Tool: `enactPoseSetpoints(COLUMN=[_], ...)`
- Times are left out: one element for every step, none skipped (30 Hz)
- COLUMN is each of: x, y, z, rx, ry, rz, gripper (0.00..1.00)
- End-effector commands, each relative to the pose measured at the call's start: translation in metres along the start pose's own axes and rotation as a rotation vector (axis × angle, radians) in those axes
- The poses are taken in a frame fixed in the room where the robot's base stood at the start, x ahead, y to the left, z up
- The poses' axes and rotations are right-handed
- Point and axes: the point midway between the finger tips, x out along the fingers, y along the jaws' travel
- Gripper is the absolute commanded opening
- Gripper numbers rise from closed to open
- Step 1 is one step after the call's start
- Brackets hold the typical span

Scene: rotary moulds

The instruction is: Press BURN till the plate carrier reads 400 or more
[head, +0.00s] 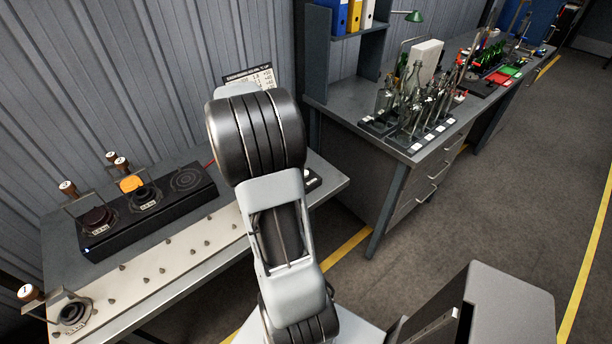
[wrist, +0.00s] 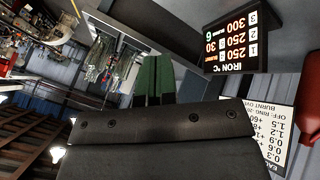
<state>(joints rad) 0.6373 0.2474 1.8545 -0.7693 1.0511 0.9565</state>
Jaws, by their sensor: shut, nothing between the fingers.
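My gripper (wrist: 155,80) shows in the wrist view as two green fingers, shut together with nothing between them. In the head view it is hidden behind my arm. A dark display (wrist: 232,38) headed IRON °C hangs upside down in the wrist view, beyond and right of the fingers. Its rows appear to read 250, 250 and 300, with smaller numbers beside them. A long black hot plate unit (head: 150,208) stands on the left bench. I cannot make out a BURN label.
Another handled carrier (head: 70,312), marked 1, stands at the bench's near left end. A small dark block with a white top (head: 312,178) sits at the bench's right end. A printed card (wrist: 272,140) shows right. Glass bottles (head: 412,100) crowd the right bench.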

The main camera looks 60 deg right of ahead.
Motion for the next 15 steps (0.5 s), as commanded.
enactPoseSetpoints(x=[0.023,0.033,0.044,0.052,0.059,0.067,0.072,0.076,0.080,0.083,0.085,0.087,0.087,0.088,0.088], y=[0.005,0.008,0.012,0.015,0.017,0.020,0.022,0.024,0.026,0.027,0.028,0.029,0.029,0.030,0.030], z=[-0.008,-0.012,-0.017,-0.020,-0.023,-0.026,-0.028,-0.029,-0.031,-0.032,-0.033,-0.034,-0.034,-0.034,-0.034], rx=[0.041,0.063,0.090,0.106,0.122,0.140,0.150,0.159,0.171,0.176,0.180,0.184,0.187,0.188,0.189], ry=[-0.007,-0.006,-0.006,-0.005,-0.004,-0.002,-0.002,-0.001,0.001,0.001,0.002,0.003,0.003,0.004,0.004], rz=[0.044,0.066,0.091,0.109,0.124,0.141,0.152,0.162,0.172,0.177,0.182,0.186,0.188,0.189,0.190], gripper=[0.00,0.00,0.00,0.00,0.00,0.00,0.00,0.00,0.00,0.00,0.00,0.00,0.00,0.00,0.00])
